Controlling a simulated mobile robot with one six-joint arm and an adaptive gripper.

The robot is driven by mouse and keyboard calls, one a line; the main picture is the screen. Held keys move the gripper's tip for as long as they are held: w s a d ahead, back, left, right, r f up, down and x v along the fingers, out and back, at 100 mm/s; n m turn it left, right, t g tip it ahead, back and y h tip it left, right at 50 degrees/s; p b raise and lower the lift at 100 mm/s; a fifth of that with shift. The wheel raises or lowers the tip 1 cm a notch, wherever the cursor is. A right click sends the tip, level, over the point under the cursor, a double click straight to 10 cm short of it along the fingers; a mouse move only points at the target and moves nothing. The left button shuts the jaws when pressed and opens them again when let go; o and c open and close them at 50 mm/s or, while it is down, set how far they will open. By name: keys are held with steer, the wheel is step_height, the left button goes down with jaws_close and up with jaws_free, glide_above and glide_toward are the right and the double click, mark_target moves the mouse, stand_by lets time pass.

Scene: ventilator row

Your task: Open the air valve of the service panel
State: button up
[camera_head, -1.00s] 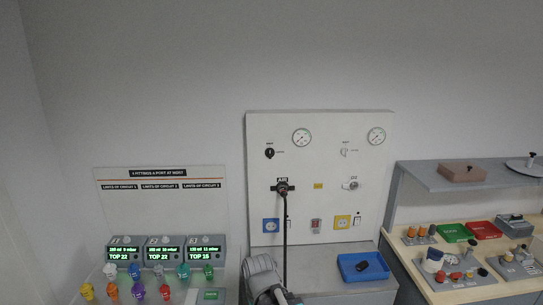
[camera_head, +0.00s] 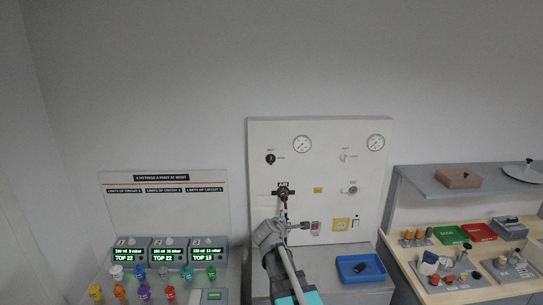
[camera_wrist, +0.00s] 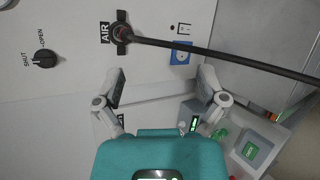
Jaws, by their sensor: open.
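The service panel (camera_head: 320,136) is a white board on the back wall. Its air valve is a black knob (camera_head: 270,158) at the upper left, below and left of a gauge. In the wrist view the knob (camera_wrist: 44,60) is at the left, between SHUT and OPEN marks; its handle seems to lie toward SHUT. The AIR outlet (camera_wrist: 121,33) has a dark hose plugged in. My gripper (camera_wrist: 163,90) is open and empty, its fingers apart, away from the knob. In the head view my arm rises in front of the panel's lower part.
The dark hose (camera_wrist: 225,56) crosses the wrist view near my fingers. A second, pale knob (camera_head: 343,157) and the O2 outlet (camera_head: 351,189) are on the panel's right. A blue tray (camera_head: 345,274) sits on the counter. Ventilator units (camera_head: 165,250) stand at the left.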

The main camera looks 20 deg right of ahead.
mark_target(271, 160)
steer(key=w+r+n+t+y+p, duration=0.3)
steer(key=w+r+n+t, duration=0.4)
steer(key=n, duration=1.2)
steer(key=w+a+r+p, duration=0.1)
steer(key=w+r, duration=0.3)
steer(key=r, duration=0.2)
steer(key=shift+t+y, duration=0.3)
steer(key=shift+w+d, duration=0.1)
steer(key=shift+w, duration=0.1)
steer(key=x, duration=1.3)
steer(key=shift+w+d, duration=0.1)
steer(key=shift+w, duration=0.2)
steer(key=c, duration=1.2)
steer(key=shift+o, duration=0.2)
